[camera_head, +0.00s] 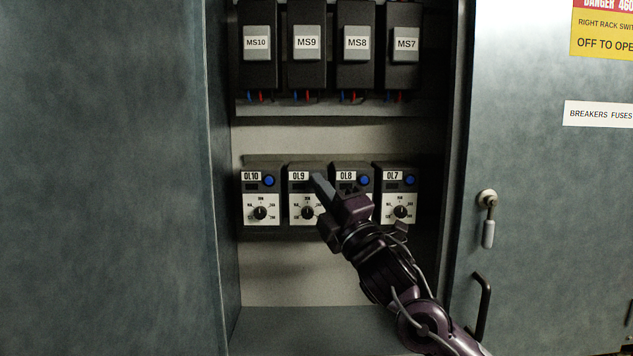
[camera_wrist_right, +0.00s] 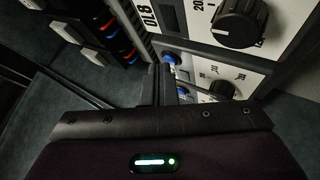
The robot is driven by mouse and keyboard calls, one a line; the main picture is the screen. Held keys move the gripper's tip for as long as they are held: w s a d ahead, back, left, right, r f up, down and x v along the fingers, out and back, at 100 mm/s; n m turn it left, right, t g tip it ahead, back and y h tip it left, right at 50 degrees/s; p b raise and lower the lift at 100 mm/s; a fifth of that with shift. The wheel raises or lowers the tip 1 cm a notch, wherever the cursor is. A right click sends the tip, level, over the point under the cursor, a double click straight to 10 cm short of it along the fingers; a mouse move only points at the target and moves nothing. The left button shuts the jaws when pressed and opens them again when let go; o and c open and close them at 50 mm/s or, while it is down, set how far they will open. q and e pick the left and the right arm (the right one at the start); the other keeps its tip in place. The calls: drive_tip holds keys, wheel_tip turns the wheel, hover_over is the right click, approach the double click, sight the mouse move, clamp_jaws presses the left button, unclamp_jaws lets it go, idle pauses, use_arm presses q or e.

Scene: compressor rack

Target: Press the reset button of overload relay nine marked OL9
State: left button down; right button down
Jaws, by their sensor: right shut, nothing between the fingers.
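Overload relay OL9 (camera_head: 299,190) is a dark box with a white dial plate, second from the left in the lower row in the head view. Its reset button is hidden there behind my right gripper. My right gripper (camera_head: 319,183) is shut and empty, its fingertips in front of the upper right part of OL9. In the right wrist view the shut fingers (camera_wrist_right: 163,78) point at a relay face beside OL8, close to a blue button (camera_wrist_right: 169,57). I cannot tell whether they touch it. My left gripper is not in view.
Relays OL10 (camera_head: 252,194), OL8 (camera_head: 345,175) and OL7 (camera_head: 391,180) share the row, each with a blue button. Switches MS10 to MS7 (camera_head: 307,43) hang above a shelf edge (camera_head: 340,107). Cabinet walls (camera_head: 222,200) flank the opening. Space below the relays is clear left of my arm.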

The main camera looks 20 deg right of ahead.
drive_tip(key=shift+s+a+f+b, duration=0.15)
drive_tip(key=shift+s+b, duration=0.2)
drive_tip(key=shift+s, duration=0.3)
drive_tip(key=shift+s, duration=0.1)
drive_tip(key=shift+s+a+b, duration=0.25)
drive_tip(key=shift+s+b, duration=0.05)
drive_tip(key=shift+s, duration=0.45)
drive_tip(key=shift+s+a+b, duration=0.2)
drive_tip(key=shift+s+b, duration=0.1)
drive_tip(key=shift+s, duration=0.5)
drive_tip(key=shift+s+a+b, duration=0.25)
drive_tip(key=shift+s+b, duration=0.05)
drive_tip(key=shift+s, duration=0.45)
